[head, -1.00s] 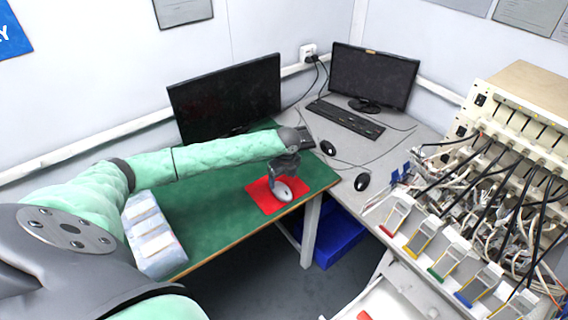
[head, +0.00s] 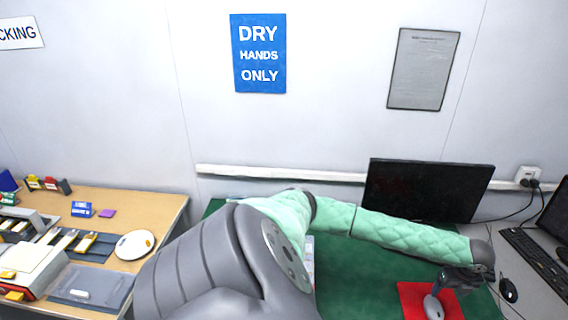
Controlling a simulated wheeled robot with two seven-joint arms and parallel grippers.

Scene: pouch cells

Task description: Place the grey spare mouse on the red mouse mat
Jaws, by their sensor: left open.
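The grey mouse (head: 433,308) lies on the red mouse mat (head: 410,292) at the lower right, near the bottom edge of the picture. The mat lies on the green-topped desk (head: 350,270). My left gripper (head: 452,284) is open, just behind and above the mouse, its arm reaching in over the desk. The fingers are small and dark, and I cannot tell whether they touch the mouse. My right gripper is not in view.
A dark monitor (head: 428,190) stands behind my left arm. A black mouse (head: 508,290) and a keyboard (head: 536,258) lie on the grey desk at the right. A wooden bench (head: 150,205) with trays and a white round dish (head: 134,245) is at the left.

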